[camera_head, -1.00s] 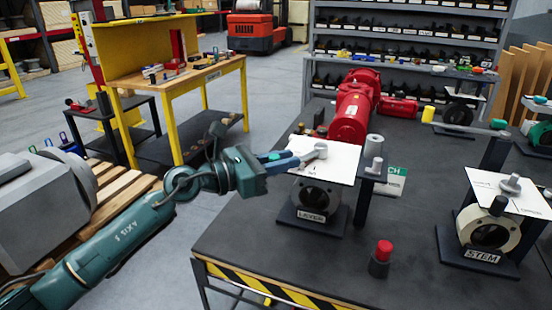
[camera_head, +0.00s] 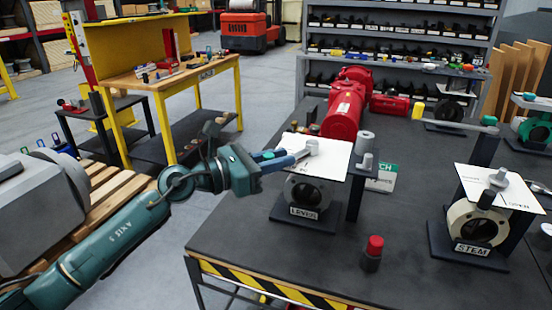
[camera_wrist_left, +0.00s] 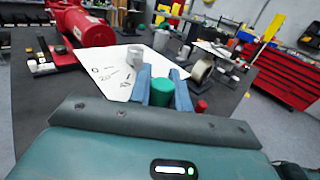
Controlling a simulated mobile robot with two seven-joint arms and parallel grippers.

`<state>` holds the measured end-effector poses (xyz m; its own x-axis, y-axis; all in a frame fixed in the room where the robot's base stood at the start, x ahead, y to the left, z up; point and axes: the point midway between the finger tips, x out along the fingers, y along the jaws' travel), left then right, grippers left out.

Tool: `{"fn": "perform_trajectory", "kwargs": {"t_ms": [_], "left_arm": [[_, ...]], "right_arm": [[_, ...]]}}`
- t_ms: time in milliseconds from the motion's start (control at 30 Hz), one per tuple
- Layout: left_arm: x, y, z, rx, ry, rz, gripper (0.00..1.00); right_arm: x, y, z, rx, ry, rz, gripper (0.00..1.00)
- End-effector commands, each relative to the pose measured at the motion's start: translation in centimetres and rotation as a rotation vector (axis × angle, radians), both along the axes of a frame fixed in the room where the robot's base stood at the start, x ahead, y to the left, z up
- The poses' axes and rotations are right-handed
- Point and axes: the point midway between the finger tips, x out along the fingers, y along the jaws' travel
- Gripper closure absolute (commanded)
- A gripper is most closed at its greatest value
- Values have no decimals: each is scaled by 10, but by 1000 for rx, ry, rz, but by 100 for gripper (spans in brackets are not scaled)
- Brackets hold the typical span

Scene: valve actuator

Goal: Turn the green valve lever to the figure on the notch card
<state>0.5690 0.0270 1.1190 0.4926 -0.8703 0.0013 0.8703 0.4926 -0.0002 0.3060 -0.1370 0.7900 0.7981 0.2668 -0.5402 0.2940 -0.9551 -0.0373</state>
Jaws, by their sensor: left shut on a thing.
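The valve marked LEVER (camera_head: 304,212) stands near the table's left edge. A white dial plate (camera_head: 330,165) lies over it, with a grey hub (camera_head: 312,147) on top. In the left wrist view the plate (camera_wrist_left: 97,92) shows handwritten figures, including 0 and 20, left of the fingers. My left gripper (camera_head: 300,155) reaches over the plate from the left. In the wrist view its blue fingers (camera_wrist_left: 162,85) are shut on the green lever's knob (camera_wrist_left: 162,93). The lever's bar is hidden. The green and white notch card (camera_head: 382,178) is partly behind a dark post; its figure is unreadable. My right gripper is not in view.
A valve marked STEM (camera_head: 472,222) with its own white plate stands at the right. A red-topped cylinder (camera_head: 373,250) stands near the front edge. A red machine (camera_head: 345,108) stands behind the LEVER valve.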

Motion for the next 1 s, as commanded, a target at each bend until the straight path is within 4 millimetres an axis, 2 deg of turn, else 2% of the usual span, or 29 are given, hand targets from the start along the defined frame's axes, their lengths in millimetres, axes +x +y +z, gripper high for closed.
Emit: {"fn": "perform_trajectory", "kwargs": {"t_ms": [967, 1000], "left_arm": [[-1, -2, 1, -3, -1, -5, 100], [-1, -2, 1, -3, -1, -5, 79]], "right_arm": [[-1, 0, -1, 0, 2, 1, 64], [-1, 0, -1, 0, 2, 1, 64]]}}
